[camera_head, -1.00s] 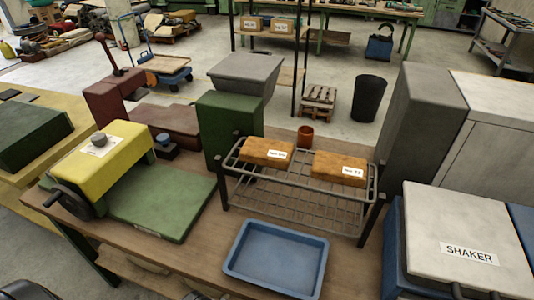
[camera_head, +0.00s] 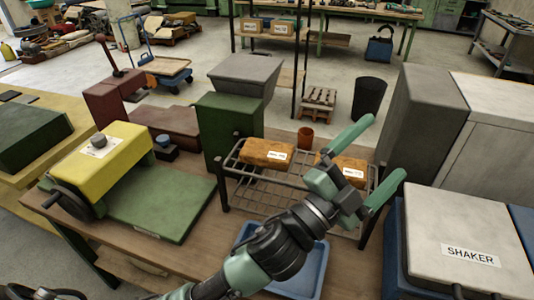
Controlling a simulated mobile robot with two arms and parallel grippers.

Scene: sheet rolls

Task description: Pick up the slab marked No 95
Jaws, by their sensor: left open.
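Two orange-brown slabs with white labels lie on a grey wire rack on the table. The left slab (camera_head: 262,151) has a small label that seems to read No 95, though it is hard to make out. The right slab (camera_head: 356,164) has a label that looks like No 77, and my gripper partly hides this slab. My left gripper (camera_head: 384,148) is open and empty, its green fingers spread wide. In the picture it lies over the right end of the rack (camera_head: 236,172), to the right of the left slab. My right gripper is not in view.
A blue tray (camera_head: 244,232) sits in front of the rack, partly behind my arm. A tall grey cabinet (camera_head: 420,120) and the SHAKER box (camera_head: 460,220) stand at right.

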